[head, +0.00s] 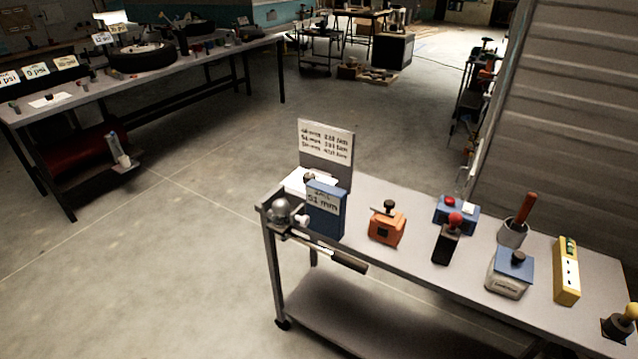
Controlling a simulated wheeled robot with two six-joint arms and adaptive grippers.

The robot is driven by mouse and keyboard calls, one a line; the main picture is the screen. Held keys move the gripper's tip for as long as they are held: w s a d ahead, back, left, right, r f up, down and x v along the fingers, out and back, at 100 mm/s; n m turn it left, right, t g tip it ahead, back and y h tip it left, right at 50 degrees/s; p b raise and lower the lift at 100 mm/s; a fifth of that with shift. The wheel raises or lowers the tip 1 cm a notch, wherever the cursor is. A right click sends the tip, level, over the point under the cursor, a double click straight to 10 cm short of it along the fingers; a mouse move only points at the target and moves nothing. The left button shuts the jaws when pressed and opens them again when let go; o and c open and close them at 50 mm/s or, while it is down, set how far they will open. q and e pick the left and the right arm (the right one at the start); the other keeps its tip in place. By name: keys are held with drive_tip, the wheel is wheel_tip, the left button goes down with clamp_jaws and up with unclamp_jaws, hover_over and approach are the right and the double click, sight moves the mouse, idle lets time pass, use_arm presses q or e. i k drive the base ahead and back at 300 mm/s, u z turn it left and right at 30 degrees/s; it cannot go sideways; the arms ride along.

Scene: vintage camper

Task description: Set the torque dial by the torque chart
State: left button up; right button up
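A grey placard with several lines of print (326,145), apparently the torque chart, stands upright at the left end of the near bench; its figures are too small to read surely. A blue block (324,222) in front of it has a label that seems to read "51 mm". A grey metal ball (280,211) sits at the bench's left corner, with a small white knob (302,221) beside it. A bar with a dark grip (350,260), like a wrench, juts out along the front edge below them. I cannot tell which part is the torque dial. Neither gripper is in view.
The near bench (408,262) also holds an orange box with a black knob (386,228), a red-knobbed lever (448,240), a blue-topped box (510,273) and a yellow strip (566,271). A long workbench (190,72) stands at the left. Open floor (170,240) lies between.

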sight(306, 177)
drive_tip(key=u, duration=1.55)
drive_tip(key=i, duration=1.05)
drive_tip(key=z, duration=1.45)
